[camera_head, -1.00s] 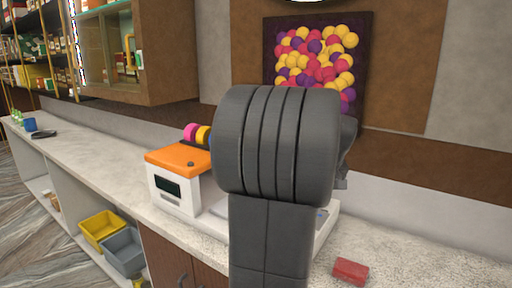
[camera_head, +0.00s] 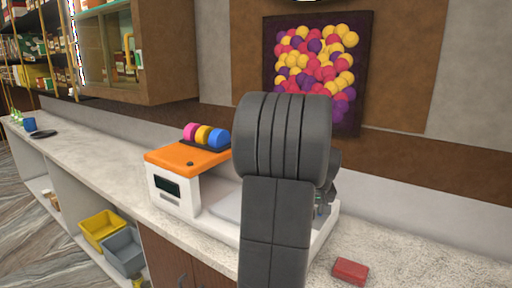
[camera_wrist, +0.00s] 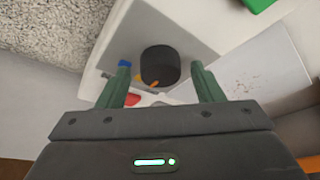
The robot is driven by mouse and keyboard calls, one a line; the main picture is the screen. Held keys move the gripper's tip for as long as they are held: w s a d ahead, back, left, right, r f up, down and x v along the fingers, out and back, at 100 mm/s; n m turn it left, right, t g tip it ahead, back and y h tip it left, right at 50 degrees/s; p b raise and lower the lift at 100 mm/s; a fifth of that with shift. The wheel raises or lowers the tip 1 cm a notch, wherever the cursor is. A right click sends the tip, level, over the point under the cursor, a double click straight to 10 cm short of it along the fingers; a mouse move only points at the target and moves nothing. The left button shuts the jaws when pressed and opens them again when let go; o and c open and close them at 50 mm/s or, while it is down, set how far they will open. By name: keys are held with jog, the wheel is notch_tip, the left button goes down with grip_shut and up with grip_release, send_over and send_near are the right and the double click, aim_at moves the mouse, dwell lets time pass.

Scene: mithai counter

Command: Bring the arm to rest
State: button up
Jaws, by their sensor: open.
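My gripper (camera_wrist: 160,68) shows in the wrist view with its two green fingers apart. In the head view my dark grey arm stands upright over the counter (camera_head: 420,262) and hides most of the gripper. Behind the arm is a white machine with an orange top (camera_head: 176,158).
Pink, yellow and blue discs (camera_head: 204,134) sit on the orange top. A red block (camera_head: 350,271) lies at the counter's front right. A ball picture (camera_head: 316,65) hangs on the wall. Yellow (camera_head: 101,229) and grey (camera_head: 122,254) bins are on the lower shelf. The counter's left stretch is mostly clear.

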jog(key=shift+s+a+m, duration=0.1)
jog(key=shift+s+m, duration=0.1)
jog(key=shift+m, duration=0.4)
jog(key=shift+w+m+h+b, duration=0.1)
jog(key=shift+m+h+b, duration=0.7)
jog(key=shift+m, duration=0.6)
jog(key=shift+a+m+g+h+b, duration=0.15)
jog(key=shift+m+h+b, duration=0.35)
jog(key=shift+m, duration=0.6)
jog(key=shift+m+g+h+b, duration=0.15)
jog(key=shift+m+h+b, duration=0.15)
jog(key=shift+m+b, duration=0.6)
jog(key=p+v, duration=0.1)
jog(key=v, duration=1.1)
jog(key=shift+w, duration=0.1)
